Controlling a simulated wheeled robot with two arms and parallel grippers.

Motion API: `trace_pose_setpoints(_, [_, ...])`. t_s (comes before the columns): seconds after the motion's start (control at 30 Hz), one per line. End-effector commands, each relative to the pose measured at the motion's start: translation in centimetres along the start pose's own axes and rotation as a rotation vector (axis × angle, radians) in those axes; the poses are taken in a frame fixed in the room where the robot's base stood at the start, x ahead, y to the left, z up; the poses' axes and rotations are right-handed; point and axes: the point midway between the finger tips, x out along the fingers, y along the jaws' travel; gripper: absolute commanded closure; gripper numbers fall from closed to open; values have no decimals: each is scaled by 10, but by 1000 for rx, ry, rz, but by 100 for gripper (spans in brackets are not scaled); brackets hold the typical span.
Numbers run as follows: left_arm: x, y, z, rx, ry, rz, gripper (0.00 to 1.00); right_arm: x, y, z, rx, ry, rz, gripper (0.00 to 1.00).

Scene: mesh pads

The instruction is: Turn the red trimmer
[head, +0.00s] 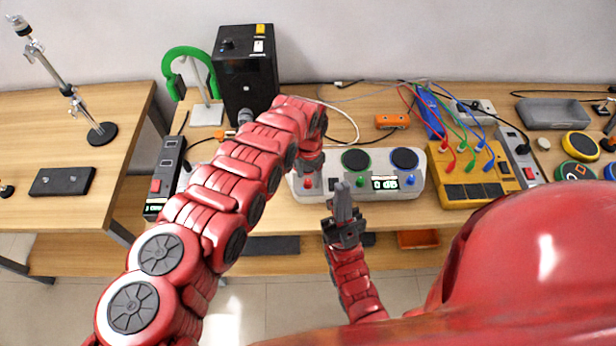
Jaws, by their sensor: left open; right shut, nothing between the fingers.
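A pale control panel (388,192) lies on the middle table. The red trimmer (307,184) is a small red knob at its left side, partly hidden by my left gripper. A green trimmer (360,181) and a blue trimmer (411,180) sit to its right. My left gripper (309,174) points down over the red trimmer and is open. I cannot tell whether its fingers touch or surround the knob. My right gripper (342,187) is shut and empty, pointing up over the panel's front edge.
Green (355,159) and blue mesh pads (404,158) are set in the panel beside a small display (385,184). A black box (245,75) and green headphones (188,55) stand behind left. A yellow box (472,190) with cables stands right.

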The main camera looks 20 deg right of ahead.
Motion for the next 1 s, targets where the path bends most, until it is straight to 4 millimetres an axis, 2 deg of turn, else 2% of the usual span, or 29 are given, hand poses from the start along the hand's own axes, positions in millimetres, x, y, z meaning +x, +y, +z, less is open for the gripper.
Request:
trace_pose_setpoints(0.2, [16, 0, 1, 0, -2, -2, 41, -2, 0, 0, 0, 0, 0, 100])
trace_pose_setpoints(0.53, [17, -1, 1, 0, -1, -4, 41, -2, 0, 0, 0, 0, 0, 100])
trace_pose_setpoints(0.87, [17, -1, 1, -1, -1, -4, 100, -2, 0, 0, 0, 0, 0, 100])
trace_pose_setpoints(1.0, [17, -1, 1, -1, 0, -4, 100, -2, 0, 0, 0, 0, 0, 100])
